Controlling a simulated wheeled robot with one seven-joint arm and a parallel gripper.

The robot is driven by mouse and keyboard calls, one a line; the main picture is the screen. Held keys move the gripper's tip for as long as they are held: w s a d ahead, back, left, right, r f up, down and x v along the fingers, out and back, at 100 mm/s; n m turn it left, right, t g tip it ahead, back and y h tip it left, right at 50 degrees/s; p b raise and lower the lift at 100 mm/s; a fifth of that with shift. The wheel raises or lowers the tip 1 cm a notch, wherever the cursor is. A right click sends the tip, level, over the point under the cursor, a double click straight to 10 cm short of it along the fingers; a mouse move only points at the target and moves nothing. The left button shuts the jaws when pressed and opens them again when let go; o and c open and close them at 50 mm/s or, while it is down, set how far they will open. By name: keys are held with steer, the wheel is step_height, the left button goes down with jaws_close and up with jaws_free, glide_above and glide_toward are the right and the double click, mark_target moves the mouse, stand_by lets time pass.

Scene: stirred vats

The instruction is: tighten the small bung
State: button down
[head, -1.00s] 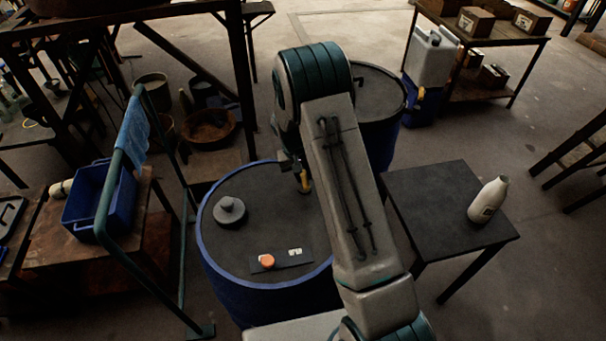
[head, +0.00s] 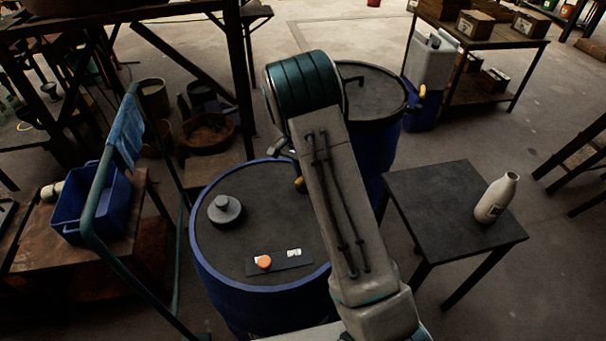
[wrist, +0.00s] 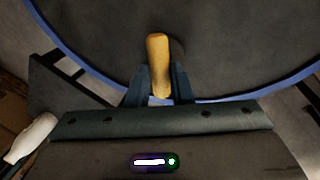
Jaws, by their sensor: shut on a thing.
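My gripper (wrist: 161,84) is shut on a yellow-handled tool (wrist: 158,60). The handle stands up between the fingers, over the dark top of a blue-rimmed drum (wrist: 90,62). A grey stepped plug (head: 225,210) sits on the left of that drum's lid. A small orange cap (head: 264,262) lies on a dark plate on the lid. I cannot tell which is the small bung. My arm hides part of the lid.
A second blue drum (head: 375,95) stands behind my arm. A black side table (head: 430,205) at right holds a white bottle (head: 496,198). A green rail (head: 90,215) and a blue crate (head: 85,205) stand at left.

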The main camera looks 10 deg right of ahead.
steer(key=m, duration=0.4)
steer(key=shift+d+m+y+b, duration=0.15)
steer(key=shift+m+y+b, duration=0.15)
steer(key=shift+y, duration=0.1)
steer(key=shift+d+m+g+y, duration=0.1)
steer(key=shift+m+g+y, duration=0.25)
steer(key=shift+m, duration=1.55)
steer(key=c, duration=1.3)
jaws_free()
steer(key=b+v, duration=0.1)
steer(key=v, duration=1.3)
steer(key=shift+s, duration=0.1)
